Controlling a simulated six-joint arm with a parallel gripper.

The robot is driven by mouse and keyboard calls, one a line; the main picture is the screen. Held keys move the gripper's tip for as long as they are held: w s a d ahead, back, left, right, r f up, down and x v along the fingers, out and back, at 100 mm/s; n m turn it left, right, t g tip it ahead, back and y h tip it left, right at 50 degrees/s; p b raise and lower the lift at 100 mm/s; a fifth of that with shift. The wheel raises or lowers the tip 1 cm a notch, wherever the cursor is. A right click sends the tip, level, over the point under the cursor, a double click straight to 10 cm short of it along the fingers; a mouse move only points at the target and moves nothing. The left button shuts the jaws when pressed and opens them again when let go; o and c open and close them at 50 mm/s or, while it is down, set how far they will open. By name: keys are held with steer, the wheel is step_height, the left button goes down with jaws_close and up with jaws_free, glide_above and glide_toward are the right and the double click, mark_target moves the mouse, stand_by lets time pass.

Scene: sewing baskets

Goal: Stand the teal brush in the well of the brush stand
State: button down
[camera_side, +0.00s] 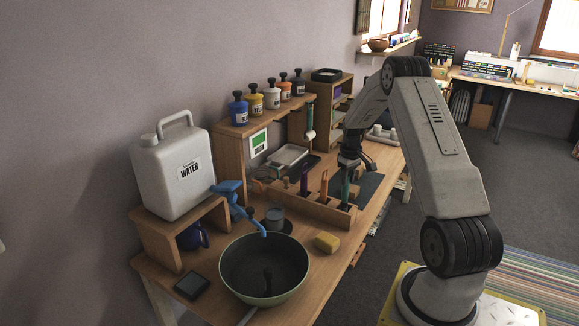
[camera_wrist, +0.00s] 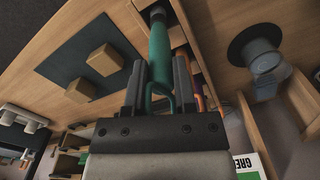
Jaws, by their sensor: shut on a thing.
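My gripper (camera_wrist: 158,82) is shut on the teal brush (camera_wrist: 159,48), near its looped end. The brush points down, roughly upright, and also shows below my gripper in the side view (camera_side: 346,184). The wooden brush stand (camera_side: 318,208) is a long low box on the bench, with a purple handle (camera_side: 304,180) and an orange handle (camera_side: 324,184) standing in it. The brush's grey lower end (camera_wrist: 157,13) is at the stand's right end, among its wooden walls. I cannot tell how deep it reaches into a well.
A dark mat (camera_wrist: 90,62) with wooden blocks lies beside the stand. A white water jug (camera_side: 174,172) stands left.

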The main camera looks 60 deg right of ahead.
steer(key=shift+f, duration=1.4)
steer(key=shift+c, duration=1.7)
jaws_free()
steer(key=shift+r, duration=3.9)
